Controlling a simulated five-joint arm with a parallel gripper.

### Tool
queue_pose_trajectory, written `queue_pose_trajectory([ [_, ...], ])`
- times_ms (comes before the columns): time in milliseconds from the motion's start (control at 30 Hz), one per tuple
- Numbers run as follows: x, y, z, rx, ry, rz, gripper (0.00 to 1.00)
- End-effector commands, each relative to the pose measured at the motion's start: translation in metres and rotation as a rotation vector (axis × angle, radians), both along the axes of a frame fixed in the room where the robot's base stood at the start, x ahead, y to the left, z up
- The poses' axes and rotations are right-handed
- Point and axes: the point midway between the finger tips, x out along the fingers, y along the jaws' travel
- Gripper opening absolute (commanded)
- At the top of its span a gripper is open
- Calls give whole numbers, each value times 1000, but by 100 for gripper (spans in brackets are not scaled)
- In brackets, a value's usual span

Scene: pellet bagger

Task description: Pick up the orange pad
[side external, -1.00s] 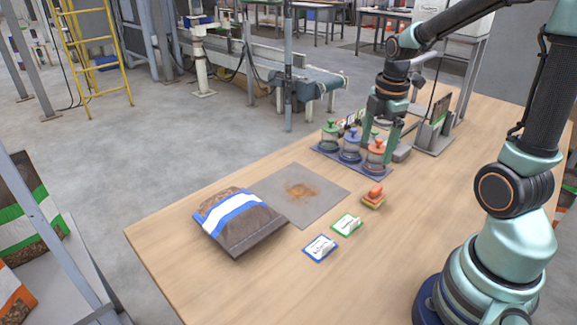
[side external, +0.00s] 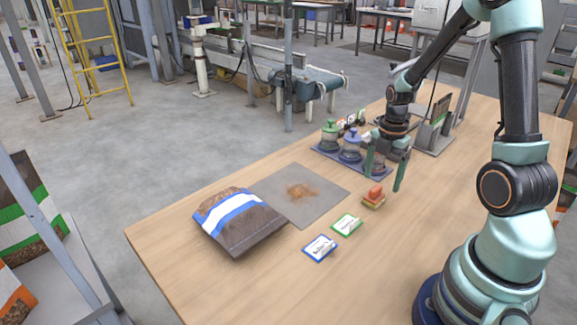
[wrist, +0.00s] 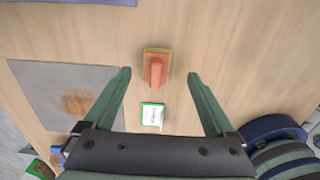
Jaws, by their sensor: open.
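The orange pad (side external: 374,196) sits on the wooden table, with an orange grip on top and a yellowish layer beneath. In the wrist view the orange pad (wrist: 156,68) lies ahead of the fingertips, roughly between their lines. My gripper (side external: 383,178) is open and empty, above the table and close to the pad. In the wrist view my gripper (wrist: 158,74) shows both green fingers spread wide, with the pad untouched by either.
A grey mat (side external: 325,187) with brown crumbs lies left of the pad. A bag with a blue and white band (side external: 238,222) overlaps it. A green-edged card (side external: 347,224) and a blue-edged card (side external: 320,248) lie nearer. Lidded jars (side external: 350,146) stand behind.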

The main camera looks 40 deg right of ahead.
Motion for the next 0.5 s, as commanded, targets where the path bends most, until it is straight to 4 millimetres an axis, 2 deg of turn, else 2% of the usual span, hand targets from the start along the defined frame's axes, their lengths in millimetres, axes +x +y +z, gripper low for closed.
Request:
queue_pose_trajectory([
  [300,5,7,-39,3,5,0,90],
  [500,5,6,-50,0,1,0,90],
])
